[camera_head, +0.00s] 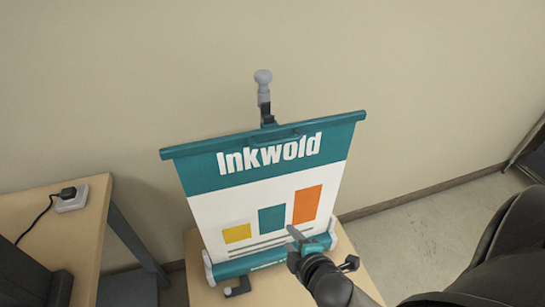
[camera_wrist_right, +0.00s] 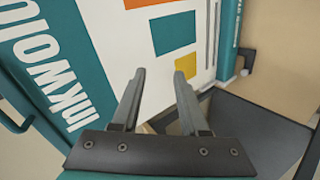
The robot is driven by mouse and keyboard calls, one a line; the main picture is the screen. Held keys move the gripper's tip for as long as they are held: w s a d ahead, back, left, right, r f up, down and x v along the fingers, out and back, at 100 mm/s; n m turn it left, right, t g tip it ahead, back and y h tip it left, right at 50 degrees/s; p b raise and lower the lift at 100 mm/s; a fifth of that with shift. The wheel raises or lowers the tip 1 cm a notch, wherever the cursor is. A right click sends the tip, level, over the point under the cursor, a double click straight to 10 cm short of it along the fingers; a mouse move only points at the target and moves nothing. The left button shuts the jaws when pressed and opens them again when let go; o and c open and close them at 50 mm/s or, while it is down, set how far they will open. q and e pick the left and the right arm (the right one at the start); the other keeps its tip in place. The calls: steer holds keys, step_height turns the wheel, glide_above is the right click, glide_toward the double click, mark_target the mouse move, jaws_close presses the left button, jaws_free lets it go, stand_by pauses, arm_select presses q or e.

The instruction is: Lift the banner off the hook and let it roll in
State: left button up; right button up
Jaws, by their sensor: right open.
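The banner (camera_head: 258,205) is pulled out upright, white with teal ends, the word "Inkwold" and coloured bars. Its teal top rail (camera_head: 190,149) is at the dark hook (camera_head: 268,121) on the grey pole (camera_head: 263,90); the exact contact is hidden. The rail has a teal handle loop. The banner's lower end meets the teal base (camera_head: 235,267). My right gripper (camera_head: 297,238) is in front of the banner's lower right part. In the right wrist view its two fingers (camera_wrist_right: 160,73) are apart and empty, with the banner (camera_wrist_right: 120,45) behind them. My left gripper is not in view.
The base stands on a small wooden table (camera_head: 200,288). At the left, a wooden desk (camera_head: 85,215) carries a white socket block (camera_head: 73,201) with a black plug and cable. A beige wall is behind. Open floor (camera_head: 415,230) lies to the right.

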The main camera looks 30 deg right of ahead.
step_height(320, 180, up, 22)
steer(key=n+t+h+p, duration=0.1)
steer(key=n+t+h, duration=0.1)
steer(key=n+t, duration=0.15)
arm_select(q)
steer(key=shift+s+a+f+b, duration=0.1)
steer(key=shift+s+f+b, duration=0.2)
steer(key=shift+b, duration=0.6)
arm_select(e)
glide_toward(272, 136)
steer(key=shift+m+t+y, duration=0.3)
steer(key=shift+m+t, duration=0.05)
steer(key=shift+t, duration=0.1)
steer(key=x, duration=0.9)
steer(key=shift+s+d, duration=0.1)
steer(key=shift+d, duration=0.05)
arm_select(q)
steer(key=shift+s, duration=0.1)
arm_select(e)
jaws_close()
